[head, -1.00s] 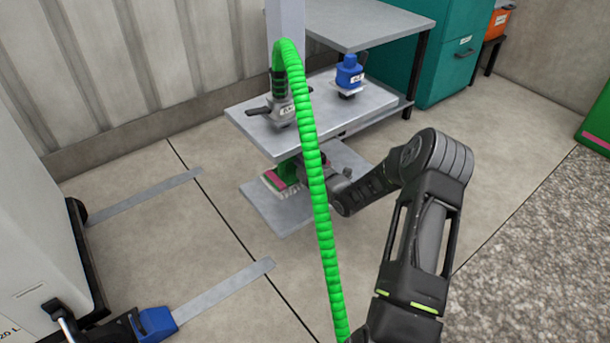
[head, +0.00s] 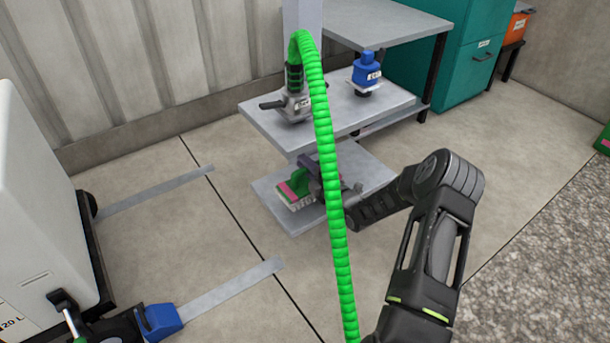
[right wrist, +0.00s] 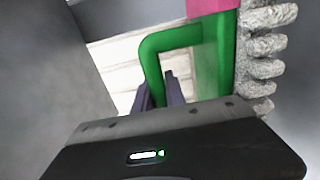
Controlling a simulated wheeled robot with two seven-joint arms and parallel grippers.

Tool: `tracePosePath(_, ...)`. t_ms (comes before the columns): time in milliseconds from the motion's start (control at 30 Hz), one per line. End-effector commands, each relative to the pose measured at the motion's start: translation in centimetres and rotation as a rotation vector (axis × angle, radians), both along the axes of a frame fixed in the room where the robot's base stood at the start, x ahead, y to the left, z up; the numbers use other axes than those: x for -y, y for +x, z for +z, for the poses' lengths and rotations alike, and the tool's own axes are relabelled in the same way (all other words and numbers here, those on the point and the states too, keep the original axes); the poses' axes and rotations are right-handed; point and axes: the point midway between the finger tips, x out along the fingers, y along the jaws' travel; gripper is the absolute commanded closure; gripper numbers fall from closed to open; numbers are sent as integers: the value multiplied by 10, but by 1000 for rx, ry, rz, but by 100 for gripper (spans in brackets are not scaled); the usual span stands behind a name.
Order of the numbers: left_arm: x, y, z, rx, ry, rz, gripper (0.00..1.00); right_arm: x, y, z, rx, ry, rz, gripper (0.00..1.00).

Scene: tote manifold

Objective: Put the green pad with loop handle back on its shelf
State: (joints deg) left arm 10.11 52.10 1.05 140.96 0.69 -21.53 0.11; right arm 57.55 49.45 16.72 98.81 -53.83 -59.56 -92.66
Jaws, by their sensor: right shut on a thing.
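The green pad with loop handle (head: 291,191) has a pink stripe and a pale, rough fringe. It is over the lower shelf plate (head: 270,207), under the upper plate. Whether it touches the plate I cannot tell. My right gripper (head: 314,184) is at the pad, partly behind the green hose. In the right wrist view its fingers (right wrist: 158,88) are shut on the green loop handle (right wrist: 158,44), with the pad's pink and green side (right wrist: 226,50) and fringe at the right. My left gripper is not seen.
A bright green ribbed hose (head: 326,140) crosses in front of the shelf. The upper plate (head: 335,105) bears a grey tool (head: 294,106) and a blue fitting (head: 367,70). A white tote (head: 35,210) stands left. Floor around the shelf is mostly clear.

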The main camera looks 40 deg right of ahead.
Motion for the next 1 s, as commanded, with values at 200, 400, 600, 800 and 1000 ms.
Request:
tracePosePath(200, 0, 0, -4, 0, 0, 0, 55, 0, 0, -7, 0, 2, 0, 100)
tracePosePath(400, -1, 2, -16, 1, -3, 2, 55, 0, 0, -35, 1, 3, -1, 100)
tracePosePath(600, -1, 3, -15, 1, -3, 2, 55, 0, 0, -36, 1, 0, 0, 100)
tracePosePath(800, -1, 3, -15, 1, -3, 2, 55, 0, 0, -38, 1, 1, 0, 100)
tracePosePath(1000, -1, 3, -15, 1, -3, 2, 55, 0, 0, -40, 0, 1, 0, 73)
